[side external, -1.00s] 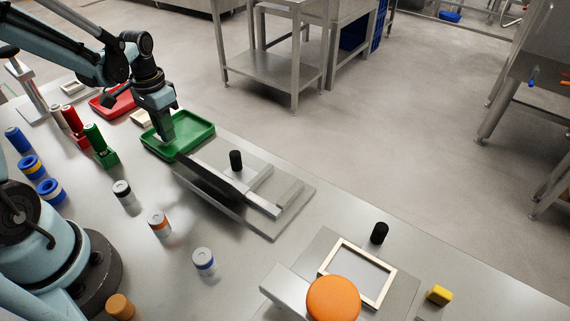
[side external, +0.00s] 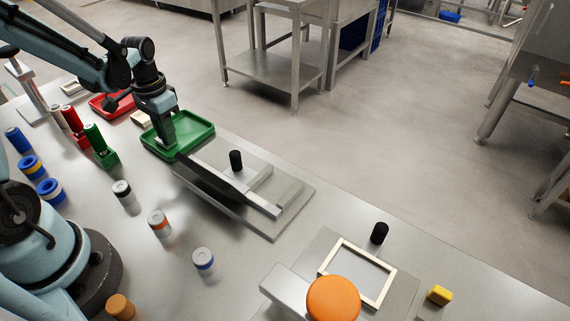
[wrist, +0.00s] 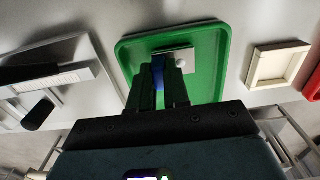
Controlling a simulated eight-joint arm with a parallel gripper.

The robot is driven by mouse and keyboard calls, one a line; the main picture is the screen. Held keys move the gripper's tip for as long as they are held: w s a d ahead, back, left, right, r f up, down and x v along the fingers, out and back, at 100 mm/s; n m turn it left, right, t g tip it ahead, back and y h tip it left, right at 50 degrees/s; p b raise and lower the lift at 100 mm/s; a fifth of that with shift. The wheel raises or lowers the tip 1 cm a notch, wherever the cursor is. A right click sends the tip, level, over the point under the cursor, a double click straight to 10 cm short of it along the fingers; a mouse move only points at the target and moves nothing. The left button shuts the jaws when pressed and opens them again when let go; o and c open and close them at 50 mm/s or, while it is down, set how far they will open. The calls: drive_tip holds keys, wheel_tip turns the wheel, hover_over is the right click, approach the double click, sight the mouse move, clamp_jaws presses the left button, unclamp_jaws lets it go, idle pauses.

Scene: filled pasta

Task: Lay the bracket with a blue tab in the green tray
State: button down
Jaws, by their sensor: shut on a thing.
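The green tray (side external: 205,132) lies on the metal table; in the wrist view it fills the upper middle (wrist: 222,42). My gripper (side external: 166,139) is inside the tray's outline, low over its floor. In the wrist view my gripper (wrist: 163,88) is shut on the bracket, a pale grey piece (wrist: 184,55) with a blue tab (wrist: 158,72) beside the fingers. The bracket is over or on the tray floor; I cannot tell whether it touches. The fingers hide part of it.
A grey fixture plate (side external: 272,229) with a long bar and black knob (side external: 236,160) stands right of the tray. A red tray (side external: 104,106) and a small cream frame (side external: 140,118) lie to the left. Several coloured cylinders stand in front.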

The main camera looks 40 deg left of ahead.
drive_tip(key=c, duration=1)
unclamp_jaws()
wheel_tip(320, 180, up, 12)
drive_tip(key=shift+r, duration=0.1)
drive_tip(key=shift+s+d+f+t, duration=0.15)
drive_tip(key=shift+s+d+t, duration=0.3)
drive_tip(key=shift+d+t, duration=1.25)
drive_tip(key=shift+s+d+f+t, duration=0.1)
drive_tip(key=shift+s+d+t, duration=0.5)
drive_tip(key=shift+d, duration=2.15)
drive_tip(key=shift+s+d+f+t, duration=0.15)
drive_tip(key=shift+s+d+t, duration=0.2)
drive_tip(key=shift+d+t, duration=1.4)
